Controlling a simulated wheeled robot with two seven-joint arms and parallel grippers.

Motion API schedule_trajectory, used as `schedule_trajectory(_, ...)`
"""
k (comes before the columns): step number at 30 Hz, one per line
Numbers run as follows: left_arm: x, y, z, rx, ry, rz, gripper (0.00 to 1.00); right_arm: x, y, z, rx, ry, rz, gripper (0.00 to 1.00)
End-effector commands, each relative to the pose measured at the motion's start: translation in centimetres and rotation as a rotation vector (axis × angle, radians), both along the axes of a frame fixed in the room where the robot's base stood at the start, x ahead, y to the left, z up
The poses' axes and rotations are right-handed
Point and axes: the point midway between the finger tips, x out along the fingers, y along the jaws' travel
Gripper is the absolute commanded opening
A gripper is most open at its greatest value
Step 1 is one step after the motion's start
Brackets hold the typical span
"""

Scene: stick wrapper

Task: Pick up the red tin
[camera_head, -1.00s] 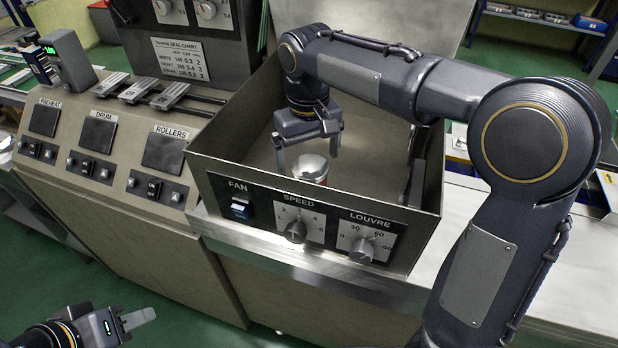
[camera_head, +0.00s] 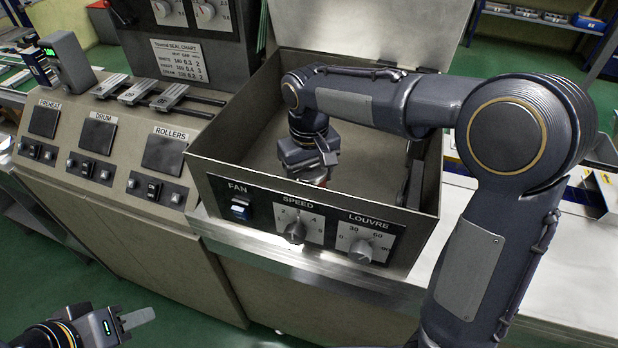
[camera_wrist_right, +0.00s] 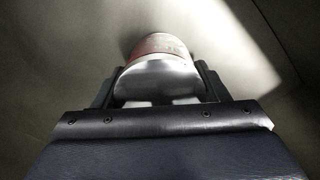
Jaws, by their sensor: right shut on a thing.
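The red tin (camera_wrist_right: 158,62) shows in the right wrist view between the fingers of my right gripper (camera_wrist_right: 158,85), its silvery lid facing the camera. My right gripper is shut on it, one finger on each side. In the head view my right gripper (camera_head: 318,172) is down inside the metal box with the fan panel, and only a small red part of the tin (camera_head: 318,182) shows below it; the box's front wall hides the rest. My left gripper (camera_head: 135,318) is at the lower left, away from the box, seen edge-on, so its jaw gap is not clear.
The open metal box (camera_head: 425,190) has walls around the tin and a raised lid (camera_head: 370,30) behind. A control console (camera_head: 120,160) with switches stands to the left. A steel counter (camera_head: 540,270) lies to the right.

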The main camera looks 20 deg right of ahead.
Motion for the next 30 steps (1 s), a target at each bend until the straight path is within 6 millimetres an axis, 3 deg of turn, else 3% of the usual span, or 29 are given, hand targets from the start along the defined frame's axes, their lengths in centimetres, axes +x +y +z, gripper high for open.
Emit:
schedule_trajectory(4, 0.0, 0.0, 0.0, 0.000, 0.000, 0.000, 0.36, 0.0, 0.0, 0.1, 0.000, -0.001, 0.000, 0.35)
schedule_trajectory(14, 0.0, 0.0, 0.0, 0.000, 0.000, 0.000, 0.36, 0.1, 0.0, 0.6, 0.002, -0.003, 0.000, 0.35)
schedule_trajectory(20, 0.0, 0.0, 0.0, 0.000, 0.000, 0.000, 0.36, 0.1, 0.1, 3.0, 0.003, -0.006, 0.001, 0.35)
schedule_trajectory(30, 0.0, 0.0, -0.5, 0.000, 0.000, 0.000, 0.36, 1.3, -6.4, 9.7, 0.002, -0.004, -0.009, 0.35)
